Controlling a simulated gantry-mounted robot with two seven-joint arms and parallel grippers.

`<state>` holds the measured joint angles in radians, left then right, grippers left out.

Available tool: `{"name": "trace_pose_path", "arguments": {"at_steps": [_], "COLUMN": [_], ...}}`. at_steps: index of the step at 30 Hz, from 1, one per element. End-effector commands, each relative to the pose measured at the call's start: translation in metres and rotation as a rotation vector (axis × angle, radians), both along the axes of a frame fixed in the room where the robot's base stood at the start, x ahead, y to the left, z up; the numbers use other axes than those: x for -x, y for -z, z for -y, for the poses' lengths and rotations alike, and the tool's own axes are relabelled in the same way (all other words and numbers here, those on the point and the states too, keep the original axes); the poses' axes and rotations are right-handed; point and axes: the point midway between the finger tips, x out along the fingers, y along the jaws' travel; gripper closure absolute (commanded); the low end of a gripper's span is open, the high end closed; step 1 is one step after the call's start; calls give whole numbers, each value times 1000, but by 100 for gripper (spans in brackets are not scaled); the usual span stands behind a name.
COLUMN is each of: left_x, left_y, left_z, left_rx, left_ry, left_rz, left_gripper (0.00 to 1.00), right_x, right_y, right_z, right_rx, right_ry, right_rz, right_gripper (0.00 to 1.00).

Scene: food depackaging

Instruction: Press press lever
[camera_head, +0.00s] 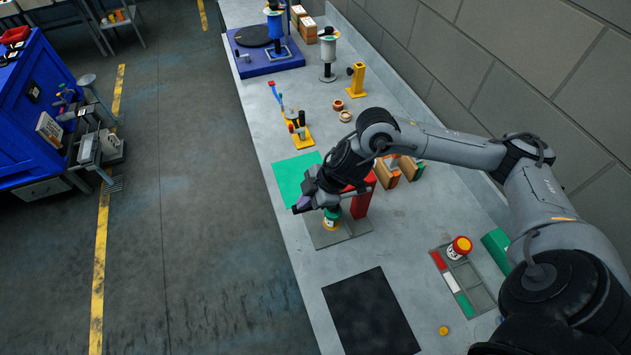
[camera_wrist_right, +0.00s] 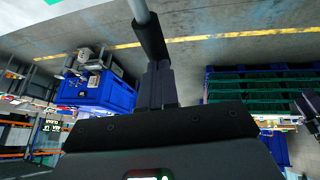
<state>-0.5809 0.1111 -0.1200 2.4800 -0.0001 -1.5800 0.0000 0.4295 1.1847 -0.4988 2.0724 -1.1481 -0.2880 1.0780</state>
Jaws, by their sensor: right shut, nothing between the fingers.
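My right gripper (camera_head: 302,204) reaches in from the right over the red press (camera_head: 362,198) and is shut and empty. Its closed dark fingers also show in the right wrist view (camera_wrist_right: 158,68). There, a grey rod with a black grip (camera_wrist_right: 149,35), apparently the press lever, comes down from the top edge right by the fingertips. I cannot tell whether they touch. In the head view the lever is hidden by my wrist or not clear.
A green mat (camera_head: 292,174) lies behind the press and a black mat (camera_head: 372,315) in front. A yellow stand (camera_head: 301,138) and wooden holders (camera_head: 411,168) are nearby. A sorting tray (camera_head: 482,298) with a red-yellow can (camera_head: 459,247) is at right. The wall borders the bench.

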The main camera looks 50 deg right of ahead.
Motion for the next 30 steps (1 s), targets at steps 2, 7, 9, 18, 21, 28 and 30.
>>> {"name": "trace_pose_path", "arguments": {"at_steps": [2, 7, 9, 18, 21, 28, 30], "left_x": [0, 0, 0, 0, 0, 0, 0], "left_y": [4, 8, 9, 12, 12, 13, 13], "left_z": [0, -1, -2, -3, -3, -3, -2], "left_rx": [-1, -4, -7, -14, -14, -12, -9], "left_ry": [0, 2, 4, 9, 9, 8, 6], "left_rz": [0, 1, 0, 1, 1, 1, 1], "left_gripper": [12, 12, 12, 12, 12, 12, 12], "right_x": [-1, -2, -2, -2, -1, -1, -1], "right_y": [13, 31, 36, 50, 52, 53, 53], "right_z": [-3, -6, -7, -6, -5, -5, -5], "right_rx": [-3, -1, -2, 4, 5, 6, 6], "right_ry": [0, 0, -1, 2, 3, 3, 2], "right_rz": [-3, -2, -3, -8, -11, -13, -12], "right_gripper": [100, 100, 100, 100, 100, 100, 100]}}
